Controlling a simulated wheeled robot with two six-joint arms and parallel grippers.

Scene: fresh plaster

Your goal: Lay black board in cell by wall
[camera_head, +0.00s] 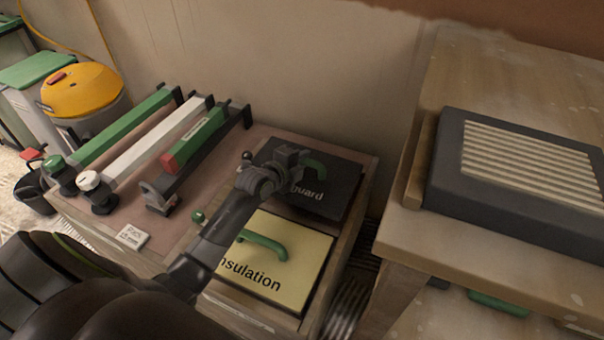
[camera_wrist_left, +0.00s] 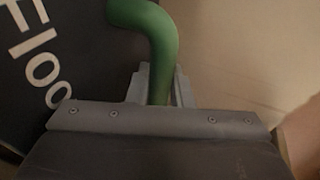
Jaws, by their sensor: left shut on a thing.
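The black board (camera_head: 333,198), lettered "guard" in the head view and "Floo" in the left wrist view (camera_wrist_left: 35,60), is at the wall-side end of the low table. Its green handle (camera_head: 316,168) also shows in the left wrist view (camera_wrist_left: 150,35). My left gripper (camera_head: 303,158) is shut on this handle. The board sits over the wall-side cell; whether it rests on the cell's floor or hangs just above, I cannot tell. A cream "insulation" board (camera_head: 287,272) with a green handle lies in the near cell. My right gripper is out of view.
Green, white and green-red levelling bars (camera_head: 140,150) lie on the left of the low table (camera_head: 225,150), with a small label card (camera_head: 132,236). A wooden bench (camera_head: 450,235) with a grey ribbed pad (camera_head: 525,165) stands close on the right. A yellow-lidded bucket (camera_head: 85,90) is at the left.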

